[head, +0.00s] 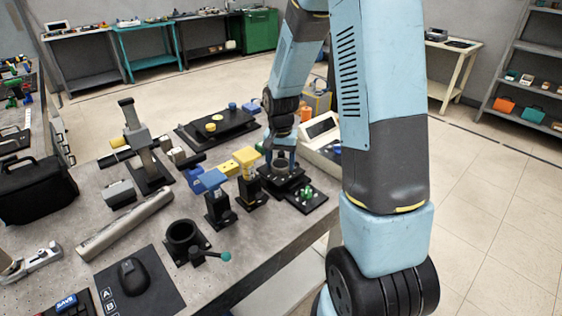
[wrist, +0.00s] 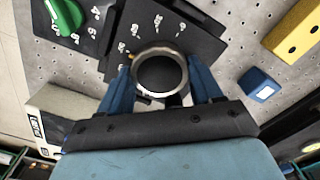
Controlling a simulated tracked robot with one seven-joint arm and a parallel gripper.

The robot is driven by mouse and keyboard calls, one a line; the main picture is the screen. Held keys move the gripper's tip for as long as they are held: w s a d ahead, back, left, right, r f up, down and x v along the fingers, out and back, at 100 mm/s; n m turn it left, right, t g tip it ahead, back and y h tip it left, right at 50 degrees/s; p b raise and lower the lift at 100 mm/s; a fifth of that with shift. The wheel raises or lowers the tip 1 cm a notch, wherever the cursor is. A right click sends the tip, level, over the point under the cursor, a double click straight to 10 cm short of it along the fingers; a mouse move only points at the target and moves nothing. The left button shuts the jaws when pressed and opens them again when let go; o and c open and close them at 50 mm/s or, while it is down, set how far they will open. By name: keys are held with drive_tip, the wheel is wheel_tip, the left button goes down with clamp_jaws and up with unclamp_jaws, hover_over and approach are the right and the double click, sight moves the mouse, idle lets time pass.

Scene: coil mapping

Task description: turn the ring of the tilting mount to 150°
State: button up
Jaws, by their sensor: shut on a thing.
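The tilting mount's round metal ring (wrist: 160,72) shows in the wrist view, with a dark centre. It sits on a black plate (wrist: 188,22) with white numbers around it; the numbers are too small to read surely. A small yellowish mark shows on the ring's upper left rim. My gripper (wrist: 160,80) is shut on the ring, with one blue finger on each side. In the head view the ring (head: 281,163) sits low on its black base under my gripper (head: 281,152), partly hidden by the fingers.
A black plate with a green knob (head: 307,192) lies just in front of the mount. A white sloped console (head: 322,130) stands close behind on the right. A black ring holder with a lever (head: 185,238) is near the front edge.

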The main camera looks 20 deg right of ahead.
sight(280, 163)
drive_tip(key=n, duration=0.5)
drive_tip(key=shift+n, duration=0.3)
drive_tip(key=n, duration=0.5)
drive_tip(key=shift+a, duration=0.1)
drive_tip(key=shift+n, duration=0.3)
drive_tip(key=o, duration=1.1)
drive_tip(key=shift+c, duration=0.2)
wheel_tip(280, 163, up, 14)
drive_tip(key=shift+f, duration=0.15)
